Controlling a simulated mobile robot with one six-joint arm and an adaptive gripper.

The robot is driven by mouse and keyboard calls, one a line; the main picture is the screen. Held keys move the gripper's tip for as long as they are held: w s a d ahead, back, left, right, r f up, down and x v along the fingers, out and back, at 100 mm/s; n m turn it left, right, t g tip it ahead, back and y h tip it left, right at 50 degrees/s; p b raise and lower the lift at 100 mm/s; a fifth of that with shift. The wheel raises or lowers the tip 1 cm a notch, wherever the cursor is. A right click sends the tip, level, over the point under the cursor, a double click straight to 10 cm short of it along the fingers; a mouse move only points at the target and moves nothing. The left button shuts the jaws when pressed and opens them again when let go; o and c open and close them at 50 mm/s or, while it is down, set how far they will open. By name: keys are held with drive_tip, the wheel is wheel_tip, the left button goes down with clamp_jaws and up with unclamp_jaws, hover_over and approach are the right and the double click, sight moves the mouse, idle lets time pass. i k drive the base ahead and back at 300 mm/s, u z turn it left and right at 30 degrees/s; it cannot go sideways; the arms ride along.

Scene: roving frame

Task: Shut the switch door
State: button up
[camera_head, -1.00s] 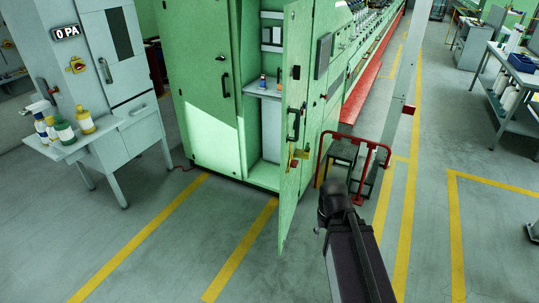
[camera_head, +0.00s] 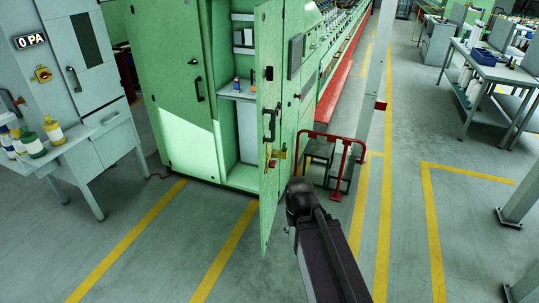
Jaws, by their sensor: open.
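The switch door (camera_head: 268,130) is a green metal cabinet door with a dark handle (camera_head: 269,125) and a yellow-red latch piece (camera_head: 275,156). It stands open, seen almost edge-on, swung out toward me from the green cabinet (camera_head: 175,85). The cabinet's opening shows shelves (camera_head: 243,35) inside, left of the door. My dark arm reaches up from the bottom, and its black rounded joint appears just right of the door's lower part. My gripper's fingers do not show; whether anything touches the door cannot be seen.
A red railing with steps (camera_head: 330,158) stands close right of the door. A grey cabinet (camera_head: 85,75) and a side shelf with bottles (camera_head: 50,158) are at left. Workbenches (camera_head: 490,68) are at right. The floor in front, with yellow lines (camera_head: 225,255), is clear.

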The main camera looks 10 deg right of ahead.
sight(270, 15)
drive_tip(key=z, duration=0.35)
drive_tip(key=i, duration=1)
drive_tip(key=u, duration=0.35)
